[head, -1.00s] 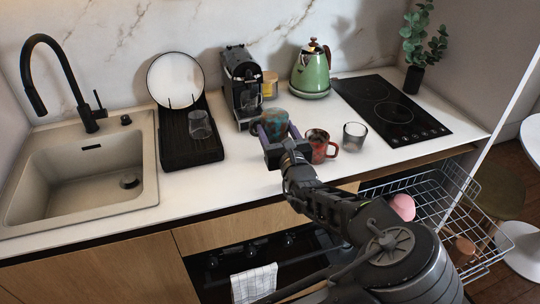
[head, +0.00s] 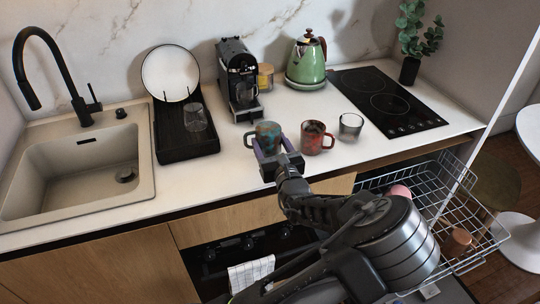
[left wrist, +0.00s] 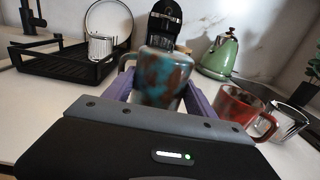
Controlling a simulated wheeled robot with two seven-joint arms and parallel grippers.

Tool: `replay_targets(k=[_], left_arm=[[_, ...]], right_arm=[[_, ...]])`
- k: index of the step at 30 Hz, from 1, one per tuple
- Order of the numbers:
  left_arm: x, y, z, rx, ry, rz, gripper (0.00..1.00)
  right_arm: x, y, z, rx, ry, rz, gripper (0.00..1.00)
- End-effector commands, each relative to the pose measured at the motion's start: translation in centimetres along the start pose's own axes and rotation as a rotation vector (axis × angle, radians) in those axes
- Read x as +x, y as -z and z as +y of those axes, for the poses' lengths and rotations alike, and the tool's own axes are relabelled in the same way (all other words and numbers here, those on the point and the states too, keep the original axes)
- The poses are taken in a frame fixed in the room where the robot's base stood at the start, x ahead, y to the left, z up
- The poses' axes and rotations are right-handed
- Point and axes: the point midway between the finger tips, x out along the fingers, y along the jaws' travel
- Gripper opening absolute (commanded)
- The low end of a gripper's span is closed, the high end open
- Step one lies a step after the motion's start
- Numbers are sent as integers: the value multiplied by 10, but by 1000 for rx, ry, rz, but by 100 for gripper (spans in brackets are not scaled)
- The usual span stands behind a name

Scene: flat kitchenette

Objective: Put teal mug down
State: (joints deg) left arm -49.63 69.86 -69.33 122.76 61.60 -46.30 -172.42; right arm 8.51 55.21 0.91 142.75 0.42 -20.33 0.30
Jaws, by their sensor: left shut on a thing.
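The teal mug (head: 267,134), mottled with brown, is at the counter's middle, in front of the coffee machine. My left gripper (head: 272,152) is shut on it from the front. In the left wrist view the mug (left wrist: 163,75) looks about upright between the purple fingers, its handle to the left. Its base is hidden by the gripper, so I cannot tell whether it touches the counter. My right gripper is not in view.
A red mug (head: 313,138) stands close to the right, with a clear glass (head: 350,126) beyond it. A coffee machine (head: 238,80) and green kettle (head: 306,62) stand behind. A black drying rack (head: 185,145) is left. White counter (head: 232,163) is bare left of the gripper.

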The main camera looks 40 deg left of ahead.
Motion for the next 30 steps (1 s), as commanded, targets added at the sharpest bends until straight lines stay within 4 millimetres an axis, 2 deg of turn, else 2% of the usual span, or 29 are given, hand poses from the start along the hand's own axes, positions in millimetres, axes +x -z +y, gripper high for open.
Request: replay_targets(k=[8, 15, 18, 29, 30], left_arm=[[0, 1, 0, -1, 0, -2, 29], [0, 34, 1, -1, -2, 0, 29], [0, 40, 0, -2, 0, -2, 29], [0, 43, 0, -1, 1, -2, 29], [0, 43, 0, -1, 0, 0, 68]], right_arm=[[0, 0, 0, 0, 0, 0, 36], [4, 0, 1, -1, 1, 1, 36], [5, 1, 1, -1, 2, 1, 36], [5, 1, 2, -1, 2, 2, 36], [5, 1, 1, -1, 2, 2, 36]])
